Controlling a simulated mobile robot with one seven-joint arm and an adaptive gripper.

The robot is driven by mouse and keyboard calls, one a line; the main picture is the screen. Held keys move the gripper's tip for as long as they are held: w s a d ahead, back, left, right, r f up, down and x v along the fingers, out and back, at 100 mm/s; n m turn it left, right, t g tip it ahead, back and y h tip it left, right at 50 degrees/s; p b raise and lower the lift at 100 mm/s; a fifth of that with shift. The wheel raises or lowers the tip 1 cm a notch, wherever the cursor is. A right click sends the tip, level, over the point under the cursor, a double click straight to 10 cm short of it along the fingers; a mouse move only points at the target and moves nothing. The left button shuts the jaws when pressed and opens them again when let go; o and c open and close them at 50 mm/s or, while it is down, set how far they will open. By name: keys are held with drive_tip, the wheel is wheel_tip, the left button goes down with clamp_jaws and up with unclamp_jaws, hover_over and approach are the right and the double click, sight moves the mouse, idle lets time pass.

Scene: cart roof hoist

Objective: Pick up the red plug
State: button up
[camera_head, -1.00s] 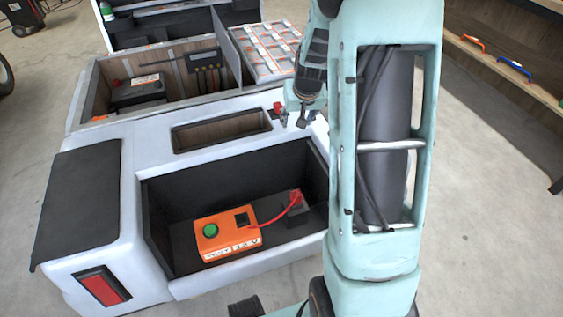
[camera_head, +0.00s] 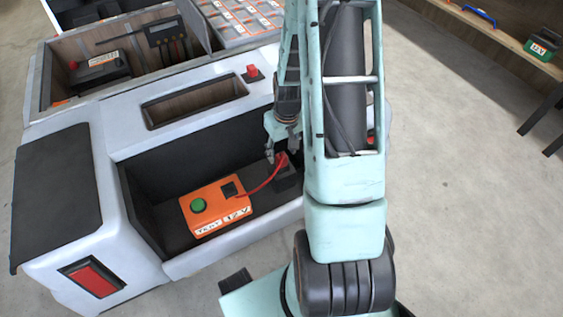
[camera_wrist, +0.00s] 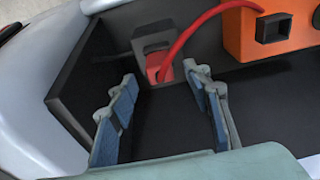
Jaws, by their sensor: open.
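The red plug (camera_head: 281,160) sits in a dark holder (camera_head: 287,180) at the right end of the black cart bay. My gripper (camera_head: 281,152) is over the plug end of the bay. In the wrist view my gripper (camera_wrist: 160,76) is open, its blue-padded fingers apart and empty, with the plug beyond the gap between the tips.
The bay's walls (camera_head: 170,160) enclose the holder and box. A red button (camera_head: 252,71) stands on the cart's white top beside a recessed slot (camera_head: 195,100). A wooden shelf (camera_head: 500,38) with a green 12V block (camera_head: 542,43) is at upper right.

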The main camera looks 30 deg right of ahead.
sight(282, 156)
drive_tip(key=f+b, duration=0.1)
drive_tip(key=f, duration=0.3)
drive_tip(key=shift+w+f+b, duration=0.2)
drive_tip(key=shift+f+b, duration=0.15)
drive_tip(key=shift+r, duration=0.1)
clamp_jaws()
drive_tip(key=shift+r, duration=0.45)
wheel_tip(282, 156, up, 2)
drive_tip(key=shift+r+p, duration=0.2)
drive_tip(key=shift+p, duration=0.5)
drive_tip(key=s+a+r+p, duration=0.4)
drive_tip(key=s+a+r, duration=0.4)
drive_tip(key=a, duration=0.3)
drive_tip(key=shift+s+r, duration=0.35)
drive_tip(key=shift+r, duration=0.5)
